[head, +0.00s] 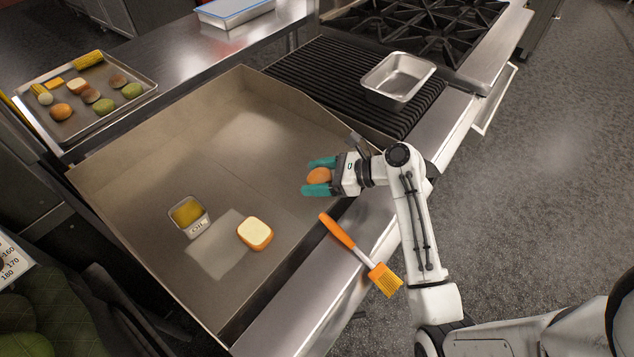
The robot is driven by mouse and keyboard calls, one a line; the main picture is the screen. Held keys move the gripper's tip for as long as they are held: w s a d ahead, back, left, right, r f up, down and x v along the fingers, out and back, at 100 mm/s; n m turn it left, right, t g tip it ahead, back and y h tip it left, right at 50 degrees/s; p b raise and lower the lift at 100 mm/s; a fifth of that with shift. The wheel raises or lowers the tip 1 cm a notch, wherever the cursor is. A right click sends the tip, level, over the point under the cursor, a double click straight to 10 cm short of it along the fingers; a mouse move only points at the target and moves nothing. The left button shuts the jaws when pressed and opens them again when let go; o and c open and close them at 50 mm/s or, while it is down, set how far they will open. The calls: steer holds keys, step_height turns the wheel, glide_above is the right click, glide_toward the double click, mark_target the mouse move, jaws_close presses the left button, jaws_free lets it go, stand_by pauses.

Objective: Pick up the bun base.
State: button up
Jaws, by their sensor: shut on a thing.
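My gripper (318,176), with teal fingers, is over the right part of the griddle. It is shut on a rounded orange-brown bun piece (318,175), one finger on each side. The cut face of this piece does not show, so I cannot tell whether it is the bun base. I cannot tell how far it is above the griddle (215,120). Another bun-like piece (255,233), squarish with a pale top and orange-brown sides, lies on the griddle, lower left of my gripper and apart from it.
A small oil container (188,214) stands on the griddle. A brush (360,254) with an orange handle lies across the front ledge. A food tray (143,92) is at the upper left. A metal pan (400,92) sits on the grill. The griddle's back part is clear.

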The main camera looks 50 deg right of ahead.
steer(key=s+d+r, duration=0.1)
steer(key=s+r, duration=0.9)
steer(key=s, duration=0.4)
steer(key=shift+d+r, duration=0.15)
